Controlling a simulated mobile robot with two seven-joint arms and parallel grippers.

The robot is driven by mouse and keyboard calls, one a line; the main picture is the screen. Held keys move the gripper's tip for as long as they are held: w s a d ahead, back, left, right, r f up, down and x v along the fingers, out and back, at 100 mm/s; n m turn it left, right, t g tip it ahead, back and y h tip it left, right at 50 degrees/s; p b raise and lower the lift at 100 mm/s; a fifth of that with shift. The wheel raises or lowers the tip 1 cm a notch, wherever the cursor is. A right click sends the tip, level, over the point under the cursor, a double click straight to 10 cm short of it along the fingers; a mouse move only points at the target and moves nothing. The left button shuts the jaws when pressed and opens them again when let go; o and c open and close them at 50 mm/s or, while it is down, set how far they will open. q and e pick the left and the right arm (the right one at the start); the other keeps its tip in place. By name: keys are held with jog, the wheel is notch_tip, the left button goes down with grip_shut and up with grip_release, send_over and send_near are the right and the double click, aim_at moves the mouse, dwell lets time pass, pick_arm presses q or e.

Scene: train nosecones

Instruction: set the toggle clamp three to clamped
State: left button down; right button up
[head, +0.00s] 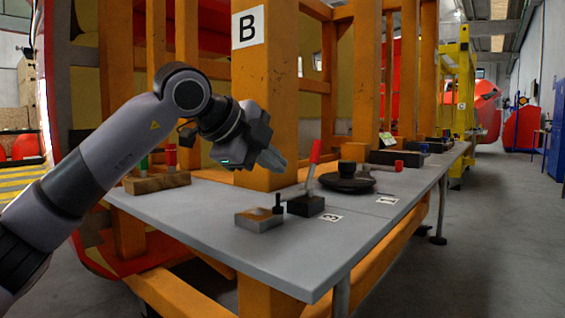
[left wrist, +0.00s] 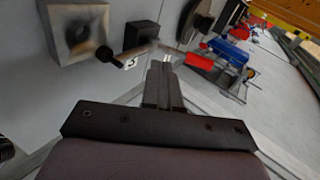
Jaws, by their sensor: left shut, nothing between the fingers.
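A toggle clamp with a black base (head: 306,205) and an upright red handle (head: 315,151), tilted slightly right, stands near the table's front edge. A card beside it (head: 331,217) is too small to read surely. Its dark spindle (head: 277,204) stands by a metal block (head: 259,219). In the left wrist view, the block (left wrist: 78,33), a rod with a dark tip (left wrist: 118,58) and a black base (left wrist: 141,36) show beyond the fingers. My left gripper (head: 274,161) is shut and empty, above and left of the red handle, apart from it. My right gripper is out of view.
A black round disc (head: 345,184) lies behind the clamp. A wooden block (head: 157,183) with green and red handles is at the left. An orange post (head: 262,100) with a B sign rises behind my gripper. The grey table (head: 300,262) is bare in front.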

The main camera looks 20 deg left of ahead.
pick_arm(q)
jog(key=p+v, duration=0.1)
jog(key=v, duration=0.9)
jog(key=shift+r, duration=0.4)
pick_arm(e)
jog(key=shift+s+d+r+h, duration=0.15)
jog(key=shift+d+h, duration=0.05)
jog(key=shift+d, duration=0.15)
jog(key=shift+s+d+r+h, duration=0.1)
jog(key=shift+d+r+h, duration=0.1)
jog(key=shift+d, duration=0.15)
pick_arm(q)
jog(key=shift+w, duration=0.1)
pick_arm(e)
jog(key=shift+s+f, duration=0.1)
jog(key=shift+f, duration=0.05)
